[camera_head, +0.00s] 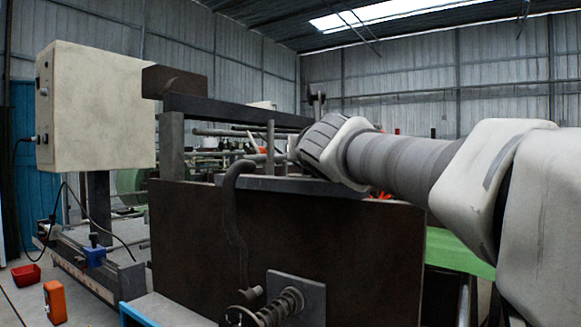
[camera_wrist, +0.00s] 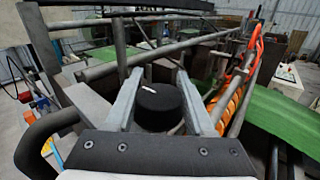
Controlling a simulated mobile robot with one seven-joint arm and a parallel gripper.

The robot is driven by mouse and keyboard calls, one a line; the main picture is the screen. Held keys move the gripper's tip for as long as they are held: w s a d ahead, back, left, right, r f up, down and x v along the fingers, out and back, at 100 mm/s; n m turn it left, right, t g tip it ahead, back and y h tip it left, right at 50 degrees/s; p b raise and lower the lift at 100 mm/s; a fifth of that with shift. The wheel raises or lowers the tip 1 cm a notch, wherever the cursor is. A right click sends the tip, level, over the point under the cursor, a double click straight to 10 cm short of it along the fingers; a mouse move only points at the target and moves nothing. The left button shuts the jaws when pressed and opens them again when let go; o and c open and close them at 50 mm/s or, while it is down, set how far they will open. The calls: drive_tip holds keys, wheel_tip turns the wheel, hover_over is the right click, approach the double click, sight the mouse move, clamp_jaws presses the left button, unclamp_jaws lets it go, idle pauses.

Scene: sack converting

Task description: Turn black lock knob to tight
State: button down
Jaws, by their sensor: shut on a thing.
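The black lock knob (camera_wrist: 157,103) is a round black cap with a small white mark on its top, seen in the wrist view. My gripper (camera_wrist: 159,82) is shut on it, with one grey finger on each side. The white mark (camera_wrist: 149,87) lies toward the knob's far side, left of centre. In the head view my arm reaches in from the right to the top of the dark machine panel (camera_head: 290,240). There the fingers and the knob are hidden behind my wrist and the machine. No tight marking can be made out.
Grey bars (camera_wrist: 108,68) run close beyond and left of the fingers. An orange coiled hose (camera_wrist: 229,100) lies to the right, near a green surface (camera_wrist: 285,122). A bent dark pipe (camera_head: 233,215) and a cream box (camera_head: 97,108) stand left of my arm.

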drive_tip(key=shift+f+m+h+b, duration=0.3)
drive_tip(key=shift+m+h+b, duration=0.1)
drive_tip(key=shift+b, duration=0.55)
drive_tip(key=s+d+m+g+h+p, duration=0.1)
drive_tip(key=m+g+h+p, duration=0.4)
drive_tip(key=p, duration=0.5)
drive_tip(key=s+d+r+m+g+h+p, duration=0.1)
drive_tip(key=m+g+h+p, duration=0.5)
drive_tip(key=p, duration=0.5)
drive_tip(key=s+d+m+g+h+p, duration=0.1)
drive_tip(key=m+g+h+p, duration=0.5)
drive_tip(key=p, duration=0.4)
drive_tip(key=shift+d+r+m+h, duration=0.2)
drive_tip(key=shift+m+h, duration=0.4)
drive_tip(key=shift+h, duration=0.4)
drive_tip(key=m+g+p, duration=0.1)
drive_tip(key=g+p, duration=0.1)
drive_tip(key=p, duration=0.1)
drive_tip(key=m+g+p, duration=0.1)
drive_tip(key=p, duration=0.1)
drive_tip(key=shift+s+f+g+p, duration=0.2)
drive_tip(key=shift+s+g+p, duration=0.15)
drive_tip(key=shift+g+p, duration=0.05)
drive_tip(key=shift+f+p, duration=0.1)
drive_tip(key=shift+p, duration=0.2)
drive_tip(key=shift+s+f+m+g+p, duration=0.15)
drive_tip(key=shift+f+m+g+p, duration=0.1)
drive_tip(key=shift+m+g+p, duration=0.3)
